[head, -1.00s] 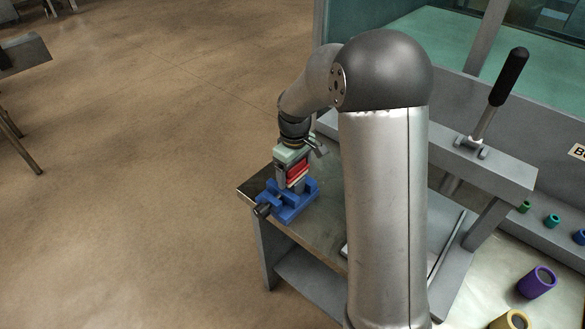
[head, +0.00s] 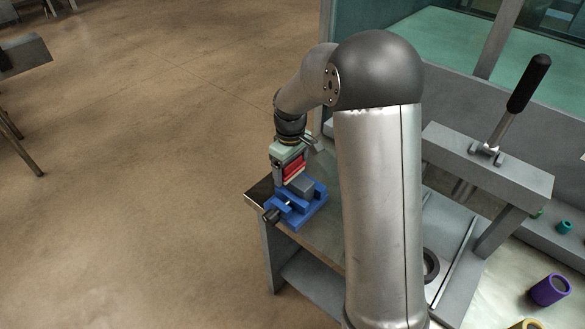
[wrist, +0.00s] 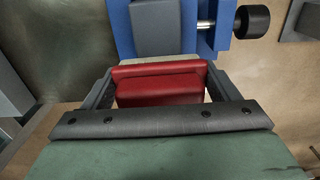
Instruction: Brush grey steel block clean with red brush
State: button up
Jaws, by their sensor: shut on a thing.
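My gripper (head: 289,172) is shut on the red brush (head: 294,167). In the wrist view the red brush (wrist: 160,84) sits between the two fingers, with a pale strip along its far edge. The grey steel block (head: 300,184) sits in the blue vise (head: 308,206) on the bench; in the wrist view the block (wrist: 162,28) lies just beyond the brush. The brush is over or beside the block's near end; I cannot tell whether they touch.
The vise has a dark round handle knob (head: 271,216) at the bench's front left. A lever press with a black handle (head: 528,83) stands at the right. Purple (head: 550,289) and teal (head: 565,227) cylinders lie further right. My arm hides the middle of the bench.

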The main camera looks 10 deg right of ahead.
notch_tip(320, 180, up, 4)
jog(key=shift+s+f+p, duration=0.1)
jog(key=shift+f+p, duration=0.05)
jog(key=shift+p, duration=0.75)
jog(key=shift+r+p, duration=0.5)
jog(key=shift+r, duration=0.15)
jog(key=shift+r+p, duration=1)
jog(key=shift+r, duration=0.65)
